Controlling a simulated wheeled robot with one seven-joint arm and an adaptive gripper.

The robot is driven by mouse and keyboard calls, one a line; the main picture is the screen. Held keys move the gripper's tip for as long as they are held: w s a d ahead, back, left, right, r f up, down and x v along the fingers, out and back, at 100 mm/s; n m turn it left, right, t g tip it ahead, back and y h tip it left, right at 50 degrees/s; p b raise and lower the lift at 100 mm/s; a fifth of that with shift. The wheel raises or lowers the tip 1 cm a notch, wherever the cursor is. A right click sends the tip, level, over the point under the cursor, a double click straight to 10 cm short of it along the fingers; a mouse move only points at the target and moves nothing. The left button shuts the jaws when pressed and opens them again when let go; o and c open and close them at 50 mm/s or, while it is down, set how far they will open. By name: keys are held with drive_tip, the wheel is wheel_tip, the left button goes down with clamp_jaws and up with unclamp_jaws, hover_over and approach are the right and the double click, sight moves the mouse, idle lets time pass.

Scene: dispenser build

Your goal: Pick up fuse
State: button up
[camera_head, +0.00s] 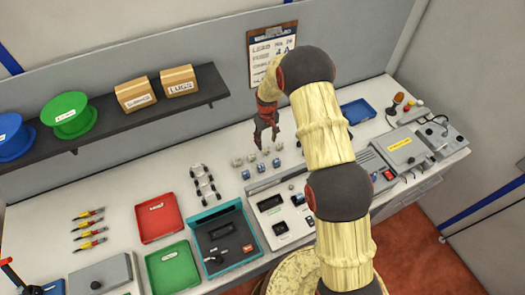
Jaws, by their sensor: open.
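My gripper (267,143) hangs fingers down over the back part of the workbench, open and with nothing visible between its fingers. Just below it in the picture are two short rows of small blocks. The front row is blue and grey (262,168), and the back row is pale grey (251,158). These parts are too small for me to tell which is a fuse. My arm hides part of the bench to the right of them.
A teal case (238,207), a red tray (142,222) and a green tray (151,262) lie left of my arm. A grey panel unit (262,198) stands in front of the small blocks. Grey equipment (402,150) fills the right end. A shelf (215,92) hangs at the back left.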

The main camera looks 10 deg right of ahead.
sight(266, 149)
wheel_tip(266, 149, down, 3)
drive_tip(key=shift+w+r, duration=0.1)
drive_tip(key=shift+r, duration=0.05)
drive_tip(key=shift+a+f+p, duration=0.1)
drive_tip(key=shift+f+p, duration=0.55)
drive_tip(key=shift+f, duration=1.7)
drive_tip(key=c, duration=0.3)
drive_tip(key=c, duration=0.7)
